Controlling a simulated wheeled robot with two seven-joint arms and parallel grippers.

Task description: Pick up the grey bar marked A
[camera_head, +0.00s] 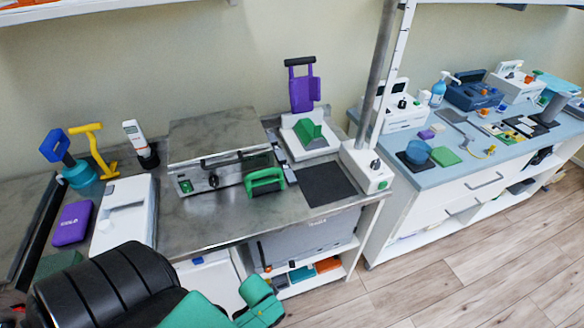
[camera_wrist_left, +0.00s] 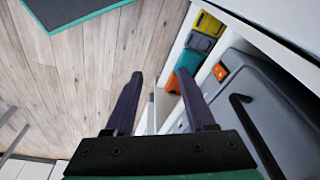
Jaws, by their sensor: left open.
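I cannot make out a grey bar marked A in either view; no letter A is readable. My left gripper (camera_wrist_left: 160,92) is open in the wrist view, with two dark fingers apart and nothing between them. Beyond the fingers are the wood floor and the edge of a white shelf unit. In the head view my black and green left arm comes in at the bottom left, in front of the grey-topped bench (camera_head: 200,232); its fingertips cannot be made out there. My right gripper is in neither view.
Under the bench, small bins, including an orange bin (camera_head: 328,265), sit on a shelf; a yellow bin (camera_wrist_left: 210,24) shows in the wrist view. A green-handled device (camera_head: 265,181) and white case (camera_head: 124,215) stand on the bench. Floor (camera_head: 480,270) at the right is clear.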

